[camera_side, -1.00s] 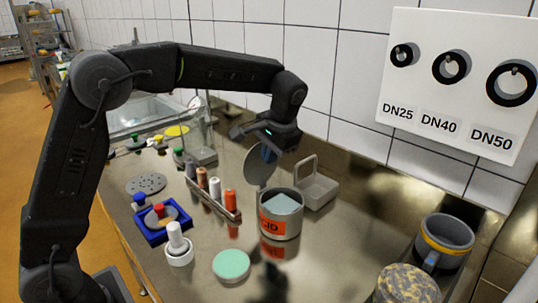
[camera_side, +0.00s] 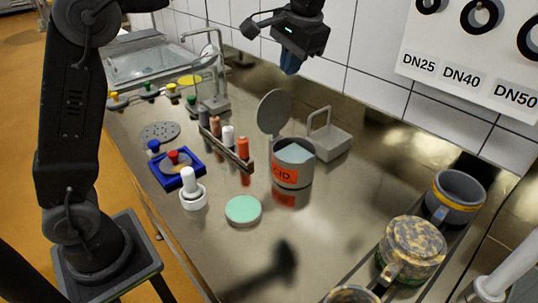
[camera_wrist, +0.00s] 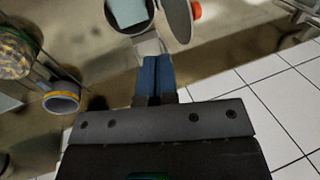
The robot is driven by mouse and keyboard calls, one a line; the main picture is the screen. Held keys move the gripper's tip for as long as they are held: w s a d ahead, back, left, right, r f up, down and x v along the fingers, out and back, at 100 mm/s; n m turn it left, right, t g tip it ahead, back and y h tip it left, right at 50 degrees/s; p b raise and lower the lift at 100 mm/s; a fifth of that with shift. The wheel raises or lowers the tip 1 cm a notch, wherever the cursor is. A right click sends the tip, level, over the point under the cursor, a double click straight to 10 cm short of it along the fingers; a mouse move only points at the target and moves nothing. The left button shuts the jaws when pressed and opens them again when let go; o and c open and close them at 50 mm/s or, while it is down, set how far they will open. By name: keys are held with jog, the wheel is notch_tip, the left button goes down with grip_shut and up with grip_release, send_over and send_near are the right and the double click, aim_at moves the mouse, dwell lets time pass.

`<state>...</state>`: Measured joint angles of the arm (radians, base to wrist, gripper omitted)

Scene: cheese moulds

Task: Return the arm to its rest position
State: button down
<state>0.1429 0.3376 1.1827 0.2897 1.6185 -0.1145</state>
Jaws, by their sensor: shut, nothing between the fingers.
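My gripper (camera_side: 291,62) hangs in the air over the back of the steel bench, in front of the tiled wall. Its blue fingers are together with nothing between them; they also show shut in the wrist view (camera_wrist: 155,80). Below it stands the grey pot with the orange label (camera_side: 293,164), its round lid (camera_side: 274,112) standing up open behind it. A pale blue piece lies inside the pot. The gripper is well above the pot and apart from it. Part of my arm is out of the side view at the top.
A grey basket with a handle (camera_side: 329,141) stands behind the pot. A rack of coloured bottles (camera_side: 226,147), a blue tray (camera_side: 177,168), a white mortar (camera_side: 193,196) and a green disc (camera_side: 243,210) are to the left. Mottled moulds (camera_side: 412,250) stand at the right.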

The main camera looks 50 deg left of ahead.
jog(key=s+a+t+h, duration=0.2)
jog(key=s, duration=1)
jog(key=s+f+t+h, duration=0.1)
jog(key=s+f+t, duration=0.2)
jog(key=s+f, duration=0.5)
jog(key=s, duration=0.4)
jog(key=shift+s+d+f, duration=0.25)
jog(key=shift+d+f, duration=0.05)
jog(key=shift+d, duration=0.05)
